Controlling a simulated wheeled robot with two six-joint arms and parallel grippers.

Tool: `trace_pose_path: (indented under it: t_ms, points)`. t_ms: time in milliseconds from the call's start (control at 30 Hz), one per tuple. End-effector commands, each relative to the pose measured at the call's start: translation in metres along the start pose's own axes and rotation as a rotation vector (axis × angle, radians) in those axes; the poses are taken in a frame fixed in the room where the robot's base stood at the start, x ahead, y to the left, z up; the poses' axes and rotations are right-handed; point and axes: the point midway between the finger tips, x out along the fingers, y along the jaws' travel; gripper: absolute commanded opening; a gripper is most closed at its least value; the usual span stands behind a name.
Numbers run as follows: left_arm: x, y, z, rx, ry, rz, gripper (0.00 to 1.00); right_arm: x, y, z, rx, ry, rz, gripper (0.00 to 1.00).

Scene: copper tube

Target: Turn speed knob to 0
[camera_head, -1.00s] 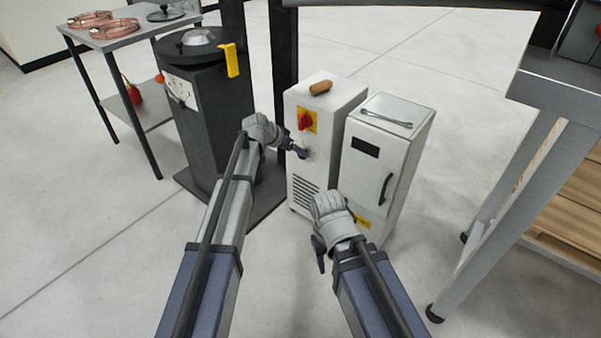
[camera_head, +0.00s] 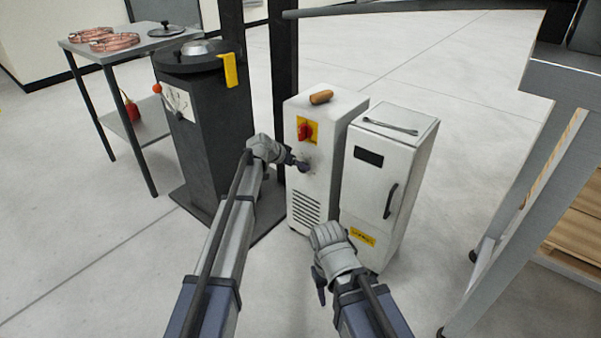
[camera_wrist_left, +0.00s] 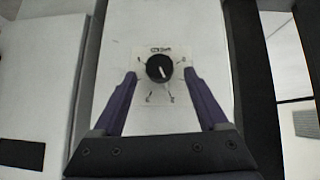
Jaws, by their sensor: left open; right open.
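The speed knob is a round black dial (camera_wrist_left: 159,68) with a white pointer line aimed down and slightly right in the left wrist view. It sits on a pale marked plate (camera_wrist_left: 148,92) on the front of the white cabinet (camera_head: 325,180); the small print is unreadable. My left gripper (camera_wrist_left: 160,74) is open, one finger on each side of the knob with visible gaps. In the head view my left gripper (camera_head: 302,165) is at the cabinet front, hiding the knob. My right gripper (camera_head: 320,285) is open and empty, low in front of the second white cabinet (camera_head: 376,200).
A red and yellow switch (camera_head: 307,132) is above the knob. A brown cylinder (camera_head: 321,97) lies on the cabinet top; a wrench (camera_head: 391,126) lies on the second cabinet. A dark machine (camera_head: 215,130) stands left, a workbench (camera_head: 550,90) right.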

Motion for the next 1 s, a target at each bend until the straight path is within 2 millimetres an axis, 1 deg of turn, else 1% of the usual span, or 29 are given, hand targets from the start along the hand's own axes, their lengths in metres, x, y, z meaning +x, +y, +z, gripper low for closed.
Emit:
trace_pose_path:
  t_ms: [33,133,233,467,1000]
  points:
    - [0.014,-0.001,0.003,0.001,0.000,0.001,0.76,0.012,-0.001,-0.001,0.001,0.000,0.000,0.50]
    - [0.025,0.000,0.002,0.002,0.000,0.001,0.76,0.019,-0.002,-0.001,0.000,0.001,0.000,0.50]
    - [0.029,0.000,0.001,0.001,0.000,0.001,0.76,0.021,-0.002,-0.001,0.000,0.001,0.000,0.50]
    - [0.028,0.001,0.000,0.000,0.000,0.001,0.76,0.019,-0.002,-0.001,0.000,0.001,0.000,0.50]
    - [0.028,0.001,0.000,0.000,0.000,0.001,0.15,0.019,-0.002,-0.001,0.000,0.001,0.000,0.50]
